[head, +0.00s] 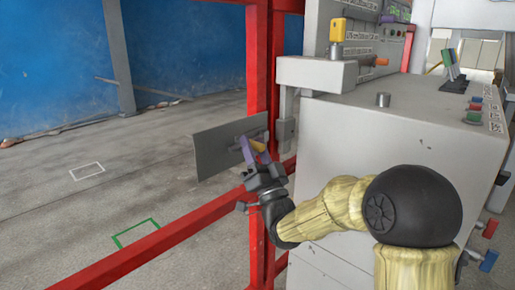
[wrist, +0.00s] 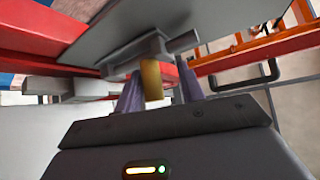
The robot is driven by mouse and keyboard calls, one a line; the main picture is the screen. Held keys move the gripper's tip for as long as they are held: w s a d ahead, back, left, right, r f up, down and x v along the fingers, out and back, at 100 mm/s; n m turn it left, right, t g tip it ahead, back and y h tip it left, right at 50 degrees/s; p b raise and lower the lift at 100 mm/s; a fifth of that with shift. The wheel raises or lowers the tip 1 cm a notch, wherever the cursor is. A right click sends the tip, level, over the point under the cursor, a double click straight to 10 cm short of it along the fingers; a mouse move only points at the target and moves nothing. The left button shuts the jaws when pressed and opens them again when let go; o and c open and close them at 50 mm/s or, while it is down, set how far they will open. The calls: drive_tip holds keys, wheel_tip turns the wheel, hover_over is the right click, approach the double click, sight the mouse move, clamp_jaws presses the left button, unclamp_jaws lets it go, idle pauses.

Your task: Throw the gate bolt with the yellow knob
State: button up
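A yellow knob (head: 257,145) sits on a grey bolt fitting at the right part of a flat grey plate (head: 215,151), beside a red upright post. My gripper (head: 259,151) has purple fingers and reaches up to the knob from below right. In the wrist view the knob (wrist: 151,80) stands between the two purple fingers (wrist: 160,92). The left finger is close beside it; a gap shows towards the right finger, so my gripper looks open around the knob. A grey bolt rod (wrist: 183,42) sticks out to the right of the knob.
A red rail (head: 150,245) runs low across the front, and the red post (head: 262,60) stands behind my gripper. A pale machine cabinet (head: 345,140) is close on the right, with a yellow block (head: 338,28) on its ledge. Open floor lies left.

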drive_tip(key=shift+w+d, duration=0.1)
drive_tip(key=shift+d, duration=0.1)
drive_tip(key=b+v, duration=0.3)
drive_tip(key=v, duration=1.4)
drive_tip(key=shift+s+f+b, duration=0.2)
drive_tip(key=shift+s+b, duration=0.05)
drive_tip(key=shift+b, duration=0.15)
drive_tip(key=shift+w, duration=0.1)
